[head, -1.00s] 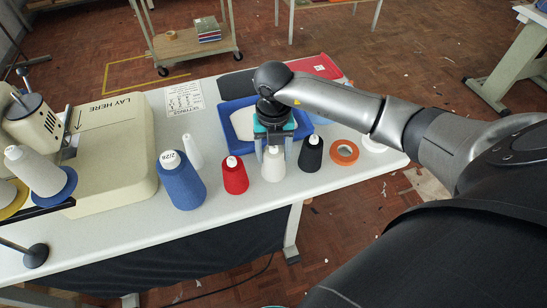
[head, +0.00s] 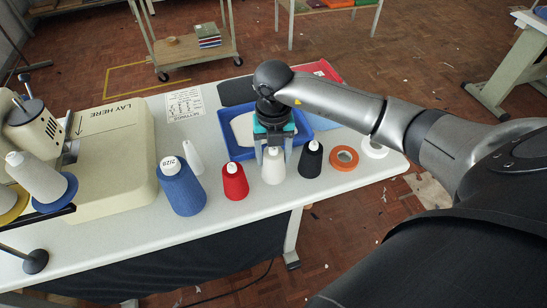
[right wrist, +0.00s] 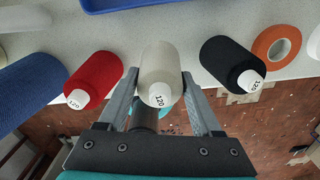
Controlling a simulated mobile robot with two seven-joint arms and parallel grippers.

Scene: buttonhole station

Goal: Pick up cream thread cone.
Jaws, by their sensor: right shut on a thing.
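The cream thread cone (head: 273,167) stands upright near the front edge of the white table, between the red cone and the black cone. It also shows in the right wrist view (right wrist: 160,72), its white top marked 120. My right gripper (head: 273,150) is above and around it from behind, with one finger on each side. In the right wrist view the fingers (right wrist: 160,92) are shut on the cone. It seems to rest on the table still; a gap under it cannot be made out. My left gripper is not in view.
A red cone (head: 235,182) stands close on the left and a black cone (head: 311,161) close on the right. A blue cone (head: 180,188), an orange tape roll (head: 344,158) and a blue tray (head: 224,125) are nearby. A cream sewing machine (head: 115,165) stands left.

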